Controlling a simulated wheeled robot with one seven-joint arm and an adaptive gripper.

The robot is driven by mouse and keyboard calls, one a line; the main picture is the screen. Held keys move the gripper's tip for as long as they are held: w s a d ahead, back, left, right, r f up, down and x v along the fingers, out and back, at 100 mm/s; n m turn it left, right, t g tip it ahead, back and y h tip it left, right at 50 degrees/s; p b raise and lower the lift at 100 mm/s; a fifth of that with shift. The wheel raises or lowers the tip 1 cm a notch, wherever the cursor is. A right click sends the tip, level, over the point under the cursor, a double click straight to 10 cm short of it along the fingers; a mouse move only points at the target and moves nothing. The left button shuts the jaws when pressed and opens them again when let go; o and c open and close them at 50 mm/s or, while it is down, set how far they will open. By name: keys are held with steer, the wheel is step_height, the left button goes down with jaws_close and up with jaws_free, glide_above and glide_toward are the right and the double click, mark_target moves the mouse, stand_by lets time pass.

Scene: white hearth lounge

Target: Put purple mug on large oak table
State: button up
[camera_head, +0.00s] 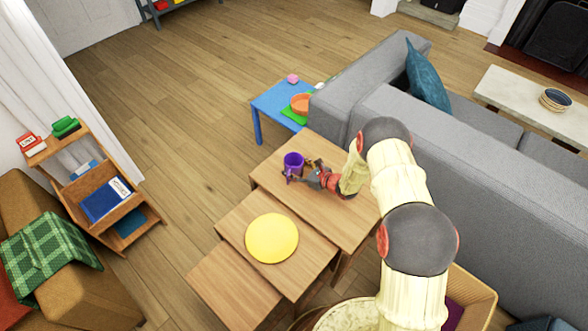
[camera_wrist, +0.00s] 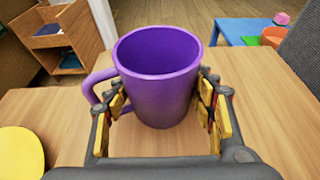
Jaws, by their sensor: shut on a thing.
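The purple mug (camera_head: 293,162) is upright at the far part of the large oak table (camera_head: 345,222), the highest and largest of the nested oak tables. In the wrist view the mug (camera_wrist: 160,85) stands between the fingers, its handle to the left, with the oak top (camera_wrist: 262,145) below it. My gripper (camera_head: 298,170) is shut on the mug's sides; it also shows in the wrist view (camera_wrist: 160,100). I cannot tell whether the mug's base touches the tabletop or hangs just above it.
A yellow plate (camera_head: 271,238) lies on the middle nested table (camera_head: 232,220); the smallest table (camera_head: 235,290) is bare. A blue table (camera_head: 268,103) with an orange bowl (camera_head: 301,103) stands behind. A grey sofa (camera_head: 450,170) borders the right. A wooden shelf (camera_head: 75,170) stands left.

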steer(key=shift+f, duration=0.1)
steer(key=o, duration=1.3)
steer(key=shift+o, duration=0.5)
